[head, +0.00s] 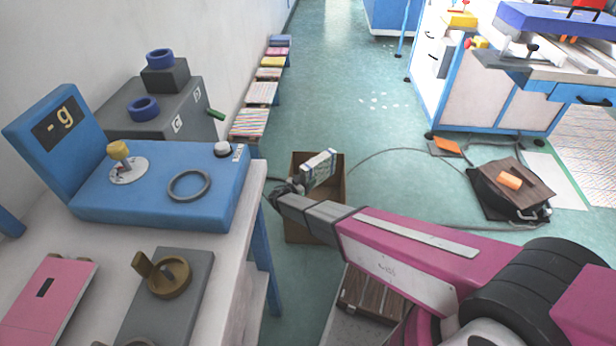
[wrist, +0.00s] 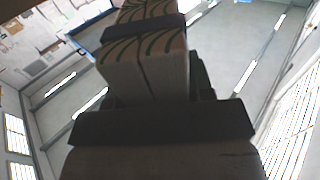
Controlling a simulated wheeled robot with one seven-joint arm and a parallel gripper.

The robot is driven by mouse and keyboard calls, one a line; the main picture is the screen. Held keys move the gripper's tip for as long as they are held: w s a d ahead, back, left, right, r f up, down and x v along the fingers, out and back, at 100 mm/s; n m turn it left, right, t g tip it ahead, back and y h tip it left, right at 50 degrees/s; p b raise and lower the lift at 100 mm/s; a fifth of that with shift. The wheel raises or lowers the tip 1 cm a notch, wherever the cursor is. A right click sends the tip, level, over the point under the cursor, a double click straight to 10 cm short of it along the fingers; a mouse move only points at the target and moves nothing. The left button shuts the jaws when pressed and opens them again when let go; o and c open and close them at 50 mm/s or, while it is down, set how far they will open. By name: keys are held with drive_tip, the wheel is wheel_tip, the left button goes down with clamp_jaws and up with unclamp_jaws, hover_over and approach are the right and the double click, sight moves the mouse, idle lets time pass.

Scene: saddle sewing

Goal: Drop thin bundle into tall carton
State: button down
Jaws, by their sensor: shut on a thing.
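A thin bundle (head: 319,167), pale with green markings and a dark band, is held at the end of my arm. In the wrist view the bundle (wrist: 146,72) stands out from between the jaws, its green curved stripes showing. My gripper (head: 290,187) is shut on it. A tall open brown carton (head: 333,190) stands on the floor, partly hidden behind my gripper and arm. In the head view the bundle overlaps the carton's opening; its height above the carton is hard to tell.
A table with a blue device (head: 160,205) stands close on the left. Low stacks (head: 262,93) line the wall. A black case (head: 505,185) and cables lie on the floor at right. A blue and white workbench (head: 490,90) stands at the back right.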

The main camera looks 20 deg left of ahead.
drive_tip(key=shift+f, duration=0.85)
drive_tip(key=c, duration=0.5)
unclamp_jaws()
drive_tip(key=shift+c, duration=0.2)
drive_tip(key=shift+o, duration=0.6)
drive_tip(key=shift+f, duration=0.1)
